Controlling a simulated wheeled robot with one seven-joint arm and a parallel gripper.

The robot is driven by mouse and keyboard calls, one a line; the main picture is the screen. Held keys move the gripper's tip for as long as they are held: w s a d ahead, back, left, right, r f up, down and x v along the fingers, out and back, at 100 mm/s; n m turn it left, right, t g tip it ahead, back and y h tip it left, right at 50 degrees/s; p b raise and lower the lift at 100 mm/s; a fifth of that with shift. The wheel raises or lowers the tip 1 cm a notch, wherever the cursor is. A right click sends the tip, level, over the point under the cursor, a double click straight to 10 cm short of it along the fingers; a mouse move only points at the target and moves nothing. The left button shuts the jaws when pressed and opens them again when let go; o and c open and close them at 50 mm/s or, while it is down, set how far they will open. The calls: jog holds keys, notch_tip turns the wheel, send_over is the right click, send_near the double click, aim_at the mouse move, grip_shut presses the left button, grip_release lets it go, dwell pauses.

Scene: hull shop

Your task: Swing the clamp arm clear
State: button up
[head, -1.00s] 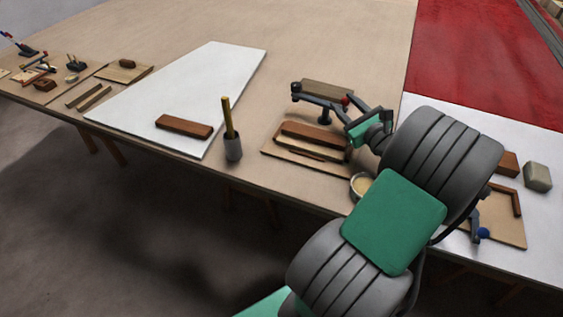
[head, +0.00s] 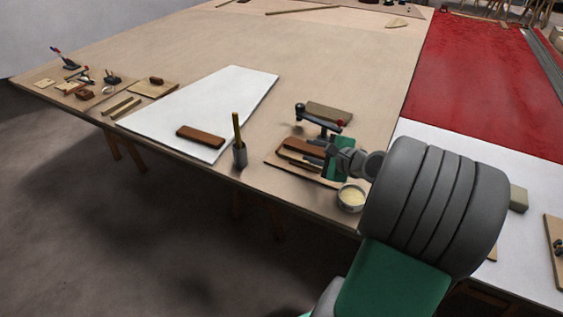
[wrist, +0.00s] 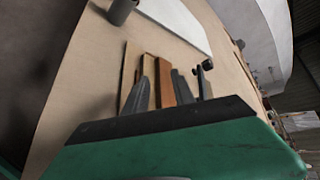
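The clamp (head: 318,118) is a dark metal fixture with a red-tipped end, standing on the bench behind a reddish-brown wooden block (head: 303,148). In the wrist view, a dark post with a round knob (wrist: 207,65), which looks like part of the clamp, stands right of my fingers. My gripper (head: 310,154) is low over the block and its board, in front of the clamp. In the wrist view its two dark fingers (wrist: 160,80) are apart, with the brown block showing between them. Whether a finger touches the block or the clamp I cannot tell.
A bowl of pale yellow stuff (head: 351,199) stands close by my gripper at the bench edge. A grey cup with a stick (head: 239,155) stands to the left, beside a white sheet (head: 235,95) bearing a brown block (head: 200,137). The bench beyond is largely clear.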

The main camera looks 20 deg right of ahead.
jog(key=s+a+r+n+g+p, duration=0.1)
jog(key=a+n+g+p, duration=0.3)
jog(key=a+n, duration=0.5)
jog(key=s+a, duration=0.1)
jog(key=a, duration=0.1)
jog(key=shift+s+a+r+n+g, duration=0.35)
jog(key=shift+a+r+n+g, duration=0.05)
jog(key=s+a+r+n+g+h+p, duration=0.1)
jog(key=s+a+r+n+g+p, duration=0.1)
jog(key=s+a+r+n+p, duration=0.2)
jog(key=s+a+r+n+g+h+p, duration=0.1)
jog(key=s+a+r+n+p, duration=0.3)
jog(key=s+n, duration=0.4)
jog(key=shift+s+a+r+g+p, duration=0.15)
jog(key=shift+s+r+g+p, duration=0.2)
jog(key=shift+s+g, duration=0.55)
